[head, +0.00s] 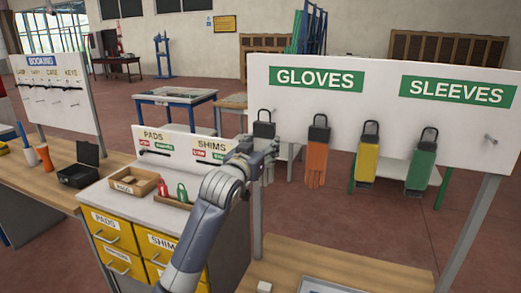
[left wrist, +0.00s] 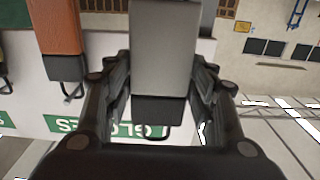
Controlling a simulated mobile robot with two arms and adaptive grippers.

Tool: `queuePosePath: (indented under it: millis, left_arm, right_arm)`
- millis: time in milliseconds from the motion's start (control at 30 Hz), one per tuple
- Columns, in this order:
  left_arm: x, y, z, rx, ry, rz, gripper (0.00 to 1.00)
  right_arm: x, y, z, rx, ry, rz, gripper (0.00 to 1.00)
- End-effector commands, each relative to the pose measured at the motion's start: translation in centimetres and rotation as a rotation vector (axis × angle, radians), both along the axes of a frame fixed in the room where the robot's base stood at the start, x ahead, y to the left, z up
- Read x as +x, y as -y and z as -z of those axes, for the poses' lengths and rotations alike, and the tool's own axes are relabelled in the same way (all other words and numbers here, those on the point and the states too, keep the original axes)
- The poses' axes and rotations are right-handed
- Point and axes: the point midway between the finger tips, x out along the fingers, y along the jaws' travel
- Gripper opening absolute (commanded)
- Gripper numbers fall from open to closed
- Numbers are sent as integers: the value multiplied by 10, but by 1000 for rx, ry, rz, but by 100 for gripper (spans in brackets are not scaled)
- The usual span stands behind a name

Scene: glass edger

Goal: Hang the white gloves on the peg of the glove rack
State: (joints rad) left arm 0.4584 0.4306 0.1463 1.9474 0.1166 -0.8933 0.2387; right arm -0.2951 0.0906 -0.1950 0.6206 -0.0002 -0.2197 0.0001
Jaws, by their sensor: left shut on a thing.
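The white gloves (left wrist: 164,48) look pale grey in the left wrist view, with a dark cuff and a wire loop. My left gripper (head: 262,152) is shut on them, a finger on each side (left wrist: 163,80). In the head view their dark cuff (head: 264,129) and loop stand above the gripper, upright, in front of the left end of the glove rack (head: 390,132), under the GLOVES sign. The gripper hides most of the gloves there. The peg at this spot is hidden, and I cannot tell whether the loop is around it. My right gripper is not in view.
Orange gloves (head: 317,160) hang just right of my left gripper. Yellow (head: 367,160) and green (head: 421,165) items hang further right, then a bare peg (head: 490,139). Below left is a drawer cabinet (head: 122,240) with small trays. A wooden bench (head: 335,262) lies in front.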

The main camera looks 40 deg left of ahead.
Motion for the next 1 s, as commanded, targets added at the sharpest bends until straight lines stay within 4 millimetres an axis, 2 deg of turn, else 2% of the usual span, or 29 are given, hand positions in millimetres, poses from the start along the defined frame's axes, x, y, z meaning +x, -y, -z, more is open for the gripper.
queuePosePath:
  millis: [467, 1000]
  left_arm:
    - [28, -7, 3, 0, 1, 1, 27]
    - [57, -13, 8, 1, -1, 1, 27]
  right_arm:
    - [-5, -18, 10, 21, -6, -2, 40]
    - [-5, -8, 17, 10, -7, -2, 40]
